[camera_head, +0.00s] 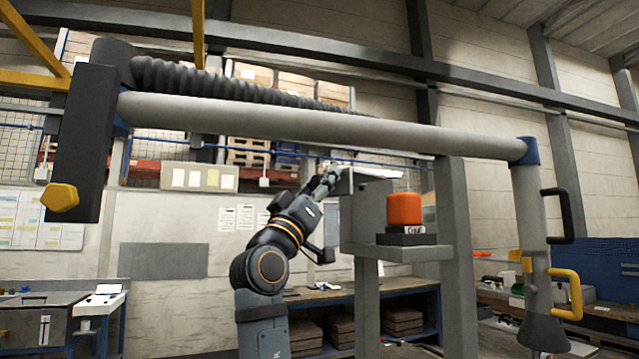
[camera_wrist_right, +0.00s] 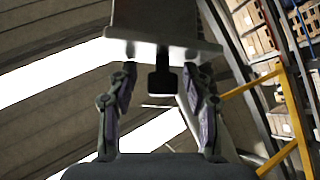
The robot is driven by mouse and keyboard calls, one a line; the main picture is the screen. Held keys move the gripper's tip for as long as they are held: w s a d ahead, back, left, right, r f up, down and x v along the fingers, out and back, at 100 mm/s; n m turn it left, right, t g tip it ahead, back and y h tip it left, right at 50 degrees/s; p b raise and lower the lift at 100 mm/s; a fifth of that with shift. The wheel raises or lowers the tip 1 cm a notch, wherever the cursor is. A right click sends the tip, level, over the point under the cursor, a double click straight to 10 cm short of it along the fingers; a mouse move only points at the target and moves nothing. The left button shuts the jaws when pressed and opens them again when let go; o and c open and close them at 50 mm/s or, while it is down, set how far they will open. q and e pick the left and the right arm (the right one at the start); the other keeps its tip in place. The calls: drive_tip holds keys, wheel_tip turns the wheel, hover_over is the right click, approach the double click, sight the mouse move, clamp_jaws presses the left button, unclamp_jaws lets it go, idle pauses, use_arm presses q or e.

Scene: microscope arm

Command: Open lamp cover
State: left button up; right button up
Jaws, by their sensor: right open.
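My right gripper (camera_head: 334,172) is raised in the middle of the head view, small and partly blurred against the pale housing on the grey post. In the right wrist view my right gripper (camera_wrist_right: 160,76) is open, with one finger on each side of a small black tab (camera_wrist_right: 164,84). The tab hangs below a pale grey box (camera_wrist_right: 158,22), which may be the lamp cover or its housing. Gaps show between the tab and both fingers. In the head view a flat white piece (camera_head: 372,171) lies beside the gripper. My left gripper is not in view.
An orange button (camera_head: 404,209) stands on a shelf of the grey post (camera_head: 456,230). A long pale tube arm (camera_head: 320,127) with a ribbed hose (camera_head: 215,82) spans above. A vertical tube with black (camera_head: 566,215) and yellow (camera_head: 573,294) handles stands right. A workbench (camera_head: 340,296) is behind.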

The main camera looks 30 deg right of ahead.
drive_tip(key=v, duration=0.7)
drive_tip(key=shift+a+f, duration=0.15)
drive_tip(key=shift+a, duration=0.05)
drive_tip(key=shift+s, duration=0.1)
